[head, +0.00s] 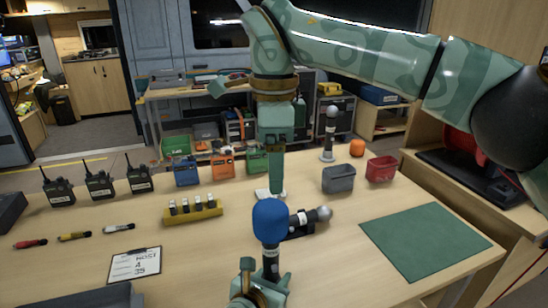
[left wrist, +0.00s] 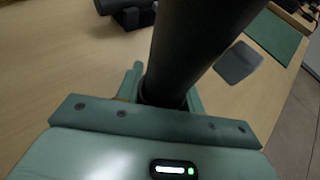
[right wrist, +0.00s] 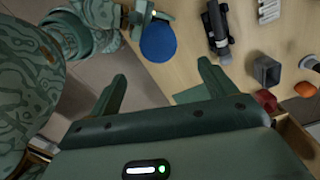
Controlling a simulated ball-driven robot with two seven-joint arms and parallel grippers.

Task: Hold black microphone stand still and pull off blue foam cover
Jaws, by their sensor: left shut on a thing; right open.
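The blue foam cover (head: 270,221) sits on top of the upright black microphone stand (head: 271,262) near the front of the table. My left gripper (head: 262,284) is shut on the stand below the cover. In the left wrist view the dark stand (left wrist: 195,45) rises between the fingers (left wrist: 163,85). My right gripper (head: 277,185) hangs from above, its finger just above and behind the cover in the head view. In the right wrist view the right gripper (right wrist: 162,80) is open and empty, with the blue cover (right wrist: 158,41) beyond its fingertips, apart from them.
A silver-headed microphone (head: 312,218) lies in a black cradle right of the cover. A yellow rack (head: 193,212), a clipboard (head: 134,264), a grey bin (head: 339,180) and a red bin (head: 381,169) stand around. The green mat (head: 425,241) at right is bare.

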